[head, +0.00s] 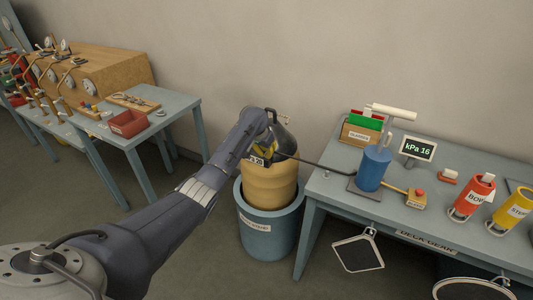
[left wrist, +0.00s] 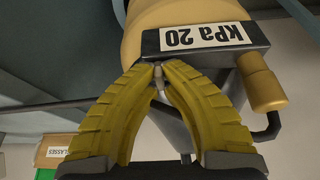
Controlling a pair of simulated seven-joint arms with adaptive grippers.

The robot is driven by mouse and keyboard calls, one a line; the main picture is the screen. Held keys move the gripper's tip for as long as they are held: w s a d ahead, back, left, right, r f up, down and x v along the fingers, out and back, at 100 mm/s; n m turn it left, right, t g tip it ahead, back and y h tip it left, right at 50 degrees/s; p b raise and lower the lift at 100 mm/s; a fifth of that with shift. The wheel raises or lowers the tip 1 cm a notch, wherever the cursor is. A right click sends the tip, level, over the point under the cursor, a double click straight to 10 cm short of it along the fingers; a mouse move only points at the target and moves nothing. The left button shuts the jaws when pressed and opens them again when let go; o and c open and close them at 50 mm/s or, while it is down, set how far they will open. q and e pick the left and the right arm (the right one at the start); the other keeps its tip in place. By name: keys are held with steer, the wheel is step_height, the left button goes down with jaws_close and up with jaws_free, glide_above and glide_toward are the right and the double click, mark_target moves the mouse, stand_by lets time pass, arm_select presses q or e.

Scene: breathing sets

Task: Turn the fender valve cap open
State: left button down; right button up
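The fender (head: 268,190) is a tall yellow-orange cylinder standing upright in a blue tub. Its top is dark, and a black hose runs from it towards the right table. My left gripper (head: 268,146) is at the fender's top beside a dark gauge block (left wrist: 256,53) reading kPa 20. In the left wrist view, the yellow fingers of my left gripper (left wrist: 158,70) arch inward and nearly meet. Between their tips is a small pale peg, apparently the valve cap (left wrist: 158,75), mostly hidden by the fingers. My right gripper is out of view.
The blue tub (head: 265,232) stands between two tables. The right table (head: 325,190) holds a blue pump (head: 373,168), a kPa 16 display (head: 418,148), and red and yellow canisters. The left table (head: 170,110) holds a red tray (head: 128,123).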

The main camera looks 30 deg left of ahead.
arm_select(q)
steer(key=c, duration=1.5)
jaws_free()
steer(key=shift+c, duration=0.2)
steer(key=v, duration=1.2)
